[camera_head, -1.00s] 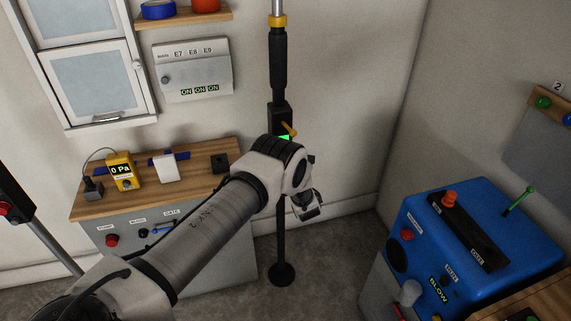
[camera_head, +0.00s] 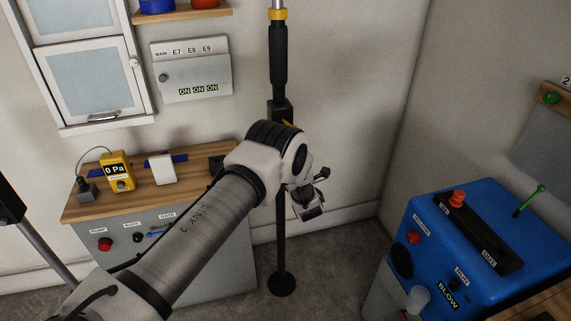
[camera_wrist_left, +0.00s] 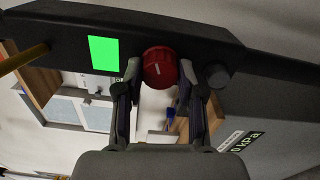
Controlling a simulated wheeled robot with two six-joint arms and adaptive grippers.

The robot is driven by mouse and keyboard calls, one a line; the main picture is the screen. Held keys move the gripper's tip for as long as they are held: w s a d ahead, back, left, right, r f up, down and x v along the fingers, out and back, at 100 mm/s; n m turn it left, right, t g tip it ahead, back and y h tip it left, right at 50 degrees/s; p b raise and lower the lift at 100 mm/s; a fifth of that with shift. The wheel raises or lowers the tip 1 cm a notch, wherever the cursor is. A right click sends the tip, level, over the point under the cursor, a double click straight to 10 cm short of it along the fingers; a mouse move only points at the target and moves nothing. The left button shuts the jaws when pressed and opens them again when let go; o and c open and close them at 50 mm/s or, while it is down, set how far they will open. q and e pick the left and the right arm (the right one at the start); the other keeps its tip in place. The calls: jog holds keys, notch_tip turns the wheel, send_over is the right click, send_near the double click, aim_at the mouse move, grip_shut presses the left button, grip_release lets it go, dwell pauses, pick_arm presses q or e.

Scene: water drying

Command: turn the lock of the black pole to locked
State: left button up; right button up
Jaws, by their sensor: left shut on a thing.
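The black pole (camera_head: 280,240) stands upright on a round foot near the back wall, with a yellow collar near its top. Its box (camera_head: 283,108) is partly hidden behind my left wrist in the head view. In the left wrist view the box (camera_wrist_left: 60,35) crosses the top, with a lit green panel (camera_wrist_left: 104,54) and a red round knob (camera_wrist_left: 159,67). My left gripper (camera_wrist_left: 158,76) has its two fingers on either side of the red knob, shut on it. The knob's markings are too small to read. My right gripper is not in view.
A wooden-topped cabinet (camera_head: 85,208) with a yellow gauge (camera_head: 117,172) is at left, under a grey switch box (camera_head: 190,68). A blue machine (camera_head: 425,225) stands at right. Another pole (camera_head: 55,255) is at the left edge. Floor is open around the pole's foot.

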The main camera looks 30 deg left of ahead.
pick_arm(q)
jog(key=shift+m+b, duration=0.5)
jog(key=shift+m, duration=1.8)
jog(key=o, duration=1.1)
jog(key=shift+o, duration=0.2)
jog(key=v, duration=1.2)
